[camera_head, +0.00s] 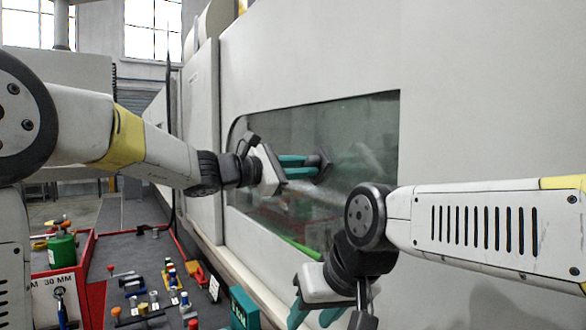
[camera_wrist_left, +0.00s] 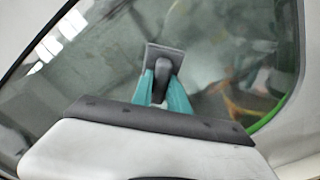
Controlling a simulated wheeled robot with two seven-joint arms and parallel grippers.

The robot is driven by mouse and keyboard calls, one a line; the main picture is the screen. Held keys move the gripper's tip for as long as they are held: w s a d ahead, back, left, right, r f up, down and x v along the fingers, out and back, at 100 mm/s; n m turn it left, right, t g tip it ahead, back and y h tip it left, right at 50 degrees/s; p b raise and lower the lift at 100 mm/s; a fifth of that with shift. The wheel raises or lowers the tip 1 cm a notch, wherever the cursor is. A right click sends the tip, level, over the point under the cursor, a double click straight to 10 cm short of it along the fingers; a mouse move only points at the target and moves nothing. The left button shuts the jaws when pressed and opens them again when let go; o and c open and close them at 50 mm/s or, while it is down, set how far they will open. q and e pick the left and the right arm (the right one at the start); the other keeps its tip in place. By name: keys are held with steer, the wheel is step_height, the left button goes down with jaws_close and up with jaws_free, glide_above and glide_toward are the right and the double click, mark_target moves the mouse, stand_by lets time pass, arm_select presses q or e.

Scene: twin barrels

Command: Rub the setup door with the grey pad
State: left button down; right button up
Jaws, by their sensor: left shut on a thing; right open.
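The setup door (camera_head: 300,60) is a large pale machine panel with a dark glass window (camera_head: 360,120). The glass carries hazy, whitish smears. My left gripper (camera_head: 312,167) is shut on the grey pad (camera_head: 324,163) and holds it at the window, near the middle of the glass. In the left wrist view the teal fingers (camera_wrist_left: 163,88) close on the knob of the grey pad (camera_wrist_left: 164,55), whose flat plate faces the glass. Whether it touches cannot be told surely. My right gripper (camera_head: 316,316) is open, low in front of the door, partly cut off by the frame's bottom.
A grey bench with red edges (camera_head: 87,262) stands at the lower left, holding several small tools and fittings (camera_head: 160,297). A green can (camera_head: 62,250) stands there too. A green strip (camera_wrist_left: 268,118) runs along the window's edge.

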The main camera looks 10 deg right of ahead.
arm_select(q)
steer(key=shift+w+a+f, duration=0.1)
steer(key=shift+w+a, duration=0.1)
steer(key=shift+w, duration=0.7)
steer(key=shift+v, duration=3)
steer(key=shift+a, duration=0.1)
steer(key=shift+v, duration=1.4)
